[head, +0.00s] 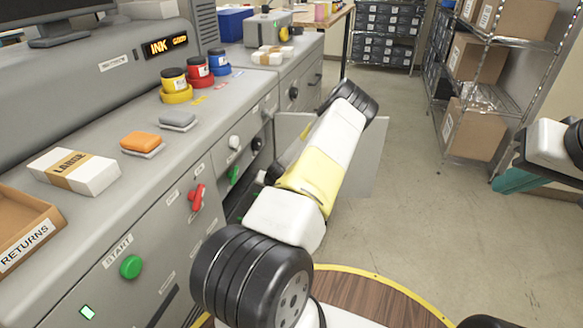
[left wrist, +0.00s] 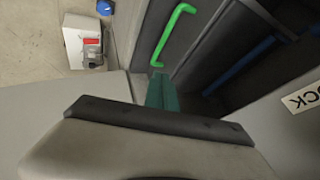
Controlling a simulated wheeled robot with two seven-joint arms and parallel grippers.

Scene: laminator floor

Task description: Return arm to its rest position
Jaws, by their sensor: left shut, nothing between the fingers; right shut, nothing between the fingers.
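My left arm (head: 315,165), white with a yellow band and black joints, reaches forward along the machine front in the head view. Its gripper is hidden there behind the arm. In the left wrist view the teal fingers of my left gripper (left wrist: 158,92) are shut and empty, near a green handle (left wrist: 172,36) in a dark opening; I cannot tell if they touch anything. My right gripper (head: 518,179), with teal fingers, is shut and empty at the right edge of the head view, over open floor.
A grey panel (head: 370,165) stands open from the machine (head: 150,215), beside my left arm. A red handle (head: 196,195) and green start button (head: 131,267) stick out of the front. Shelves with boxes (head: 475,130) stand at the right. The floor between is clear.

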